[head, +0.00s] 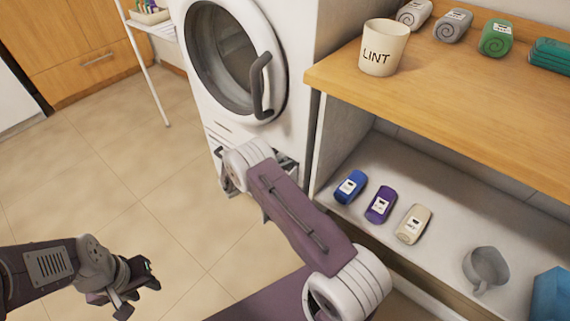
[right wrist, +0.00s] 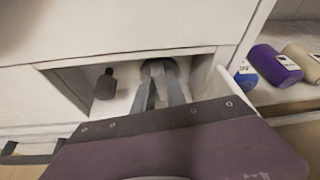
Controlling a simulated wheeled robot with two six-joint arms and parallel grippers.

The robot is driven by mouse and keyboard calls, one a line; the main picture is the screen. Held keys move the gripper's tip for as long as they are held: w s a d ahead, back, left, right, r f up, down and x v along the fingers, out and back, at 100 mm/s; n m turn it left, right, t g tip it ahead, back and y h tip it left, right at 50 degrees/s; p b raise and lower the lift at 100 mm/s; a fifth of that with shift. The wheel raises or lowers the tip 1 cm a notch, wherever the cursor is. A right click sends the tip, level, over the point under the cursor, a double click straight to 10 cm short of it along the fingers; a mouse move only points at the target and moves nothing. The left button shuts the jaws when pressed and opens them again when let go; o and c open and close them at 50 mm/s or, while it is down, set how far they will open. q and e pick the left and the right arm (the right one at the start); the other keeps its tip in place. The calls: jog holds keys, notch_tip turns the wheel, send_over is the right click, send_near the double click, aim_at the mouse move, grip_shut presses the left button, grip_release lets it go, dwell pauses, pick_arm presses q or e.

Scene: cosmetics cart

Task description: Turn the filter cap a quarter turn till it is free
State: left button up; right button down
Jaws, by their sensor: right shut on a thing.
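The filter cap (right wrist: 160,68) is a grey round part inside the open low recess (right wrist: 60,80) of the white machine (head: 300,60). In the right wrist view, my right gripper (right wrist: 166,90) reaches into the recess with its fingers shut on the cap. The fingers cover part of the cap, so its angle is hard to read. In the head view my right wrist hides the cap and most of the recess. My left gripper (head: 140,286) is open and empty above the floor at the lower left.
A dark grey plug-like part (right wrist: 105,84) sits left of the cap in the recess. Right of the machine, a low shelf holds blue (head: 350,187), purple (head: 381,204) and beige (head: 413,224) packs and a grey cup (head: 484,266). A LINT bin (head: 383,48) stands on the wooden top.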

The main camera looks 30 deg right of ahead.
jog(key=shift+w+a+f+n+g+h+b, duration=0.1)
jog(key=shift+w+f+n+g+h+b, duration=0.45)
jog(key=shift+n+b, duration=1.55)
jog(key=shift+s+a+f+n+g+h+b, duration=0.15)
jog(key=shift+n+g+h+b, duration=0.8)
jog(key=shift+n+b, duration=1.15)
jog(key=shift+w+a+f+n+g+h+b, duration=0.1)
jog(key=shift+w+f+n+g+h+b, duration=0.4)
jog(key=shift+n+b, duration=1.6)
jog(key=shift+s+r+m+h+b, duration=0.15)
jog(key=shift+r+m+h+b, duration=0.2)
jog(key=shift+m+b, duration=0.35)
jog(key=c, duration=1.4)
grip_release()
jog(key=shift+o, duration=0.2)
jog(key=a+b, duration=0.4)
jog(key=a, duration=0.5)
jog(key=shift+r, duration=0.15)
